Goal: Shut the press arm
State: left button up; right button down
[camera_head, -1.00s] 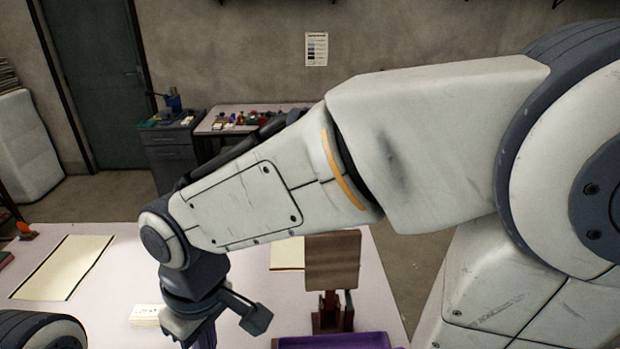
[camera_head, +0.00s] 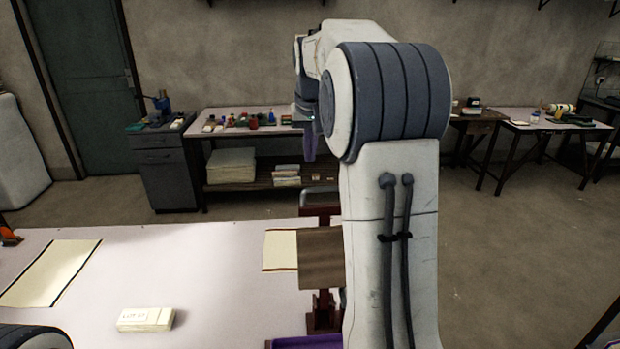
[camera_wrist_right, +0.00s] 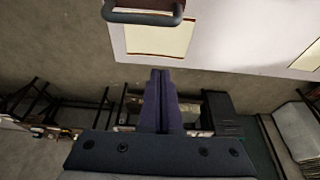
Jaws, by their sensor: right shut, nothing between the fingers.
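The press stands at the right of the table, partly hidden behind my right arm. Its press arm stands raised, with a brown board (camera_head: 320,262) facing me and a grey handle bar (camera_head: 318,193) at its top. The handle bar also shows at the top edge of the right wrist view (camera_wrist_right: 143,17). My right gripper (camera_head: 309,158) has purple fingers, shut and empty, beyond and above the handle bar, apart from it. In the right wrist view the shut fingers (camera_wrist_right: 161,72) point toward the table side. My left gripper is not in view.
The pale table (camera_head: 220,275) holds a cream block (camera_head: 145,319), a cream sheet (camera_head: 50,272) at left and another sheet (camera_head: 281,250) beside the press. A purple tray (camera_head: 292,342) lies at the front. A cluttered workbench (camera_head: 275,132) stands behind, across open floor.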

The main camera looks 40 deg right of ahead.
notch_tip(320, 180, down, 6)
jog(key=s+a+p, duration=0.1)
jog(key=shift+s, duration=0.3)
dwell(0.4)
